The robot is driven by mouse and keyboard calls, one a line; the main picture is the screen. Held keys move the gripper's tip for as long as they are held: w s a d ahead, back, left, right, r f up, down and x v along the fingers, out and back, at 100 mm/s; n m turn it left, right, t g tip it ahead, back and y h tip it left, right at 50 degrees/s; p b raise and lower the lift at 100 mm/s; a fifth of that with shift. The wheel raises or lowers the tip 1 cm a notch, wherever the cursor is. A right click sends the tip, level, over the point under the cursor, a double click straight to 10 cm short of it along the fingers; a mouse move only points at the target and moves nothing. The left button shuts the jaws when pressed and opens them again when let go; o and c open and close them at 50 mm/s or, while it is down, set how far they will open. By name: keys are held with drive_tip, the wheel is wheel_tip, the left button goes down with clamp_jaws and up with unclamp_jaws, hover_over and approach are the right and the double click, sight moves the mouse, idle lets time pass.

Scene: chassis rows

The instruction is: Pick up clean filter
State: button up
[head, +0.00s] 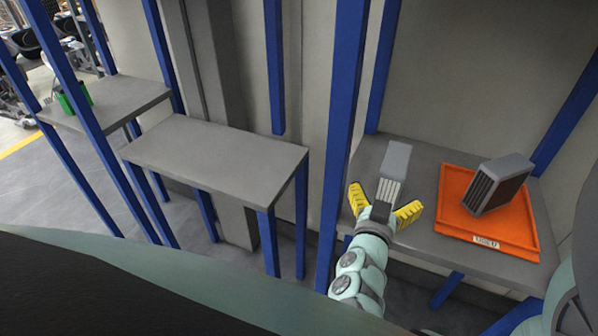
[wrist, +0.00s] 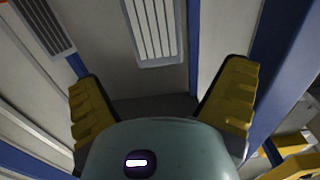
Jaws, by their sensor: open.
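The clean filter, a grey-framed block with pale pleats (head: 397,160), stands on the right-hand grey shelf, just beyond my gripper. My gripper (head: 385,201) has its yellow fingers spread wide and empty, one on each side of the filter's near end. In the wrist view the pale pleated face (wrist: 155,32) is ahead at the top, between the open fingers (wrist: 160,78), with no finger touching it. The filter's lower part is hidden by my gripper in the head view. A darker filter (head: 498,184) sits tilted in an orange tray to the right.
The orange tray (head: 520,238) has a white label, too small to read surely. Blue posts (head: 344,110) stand left of the right-hand shelf (head: 365,152). An empty grey shelf (head: 215,148) is at the middle left. Green items (head: 74,98) are on the far-left shelf.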

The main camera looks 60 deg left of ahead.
sight(390, 182)
drive_tip(key=shift+p+x, duration=0.35)
drive_tip(key=shift+x, duration=1.2)
drive_tip(key=shift+p+x, duration=1.15)
drive_tip(key=shift+x, duration=1.25)
drive_tip(key=shift+w+f, duration=0.2)
drive_tip(key=c, duration=1.4)
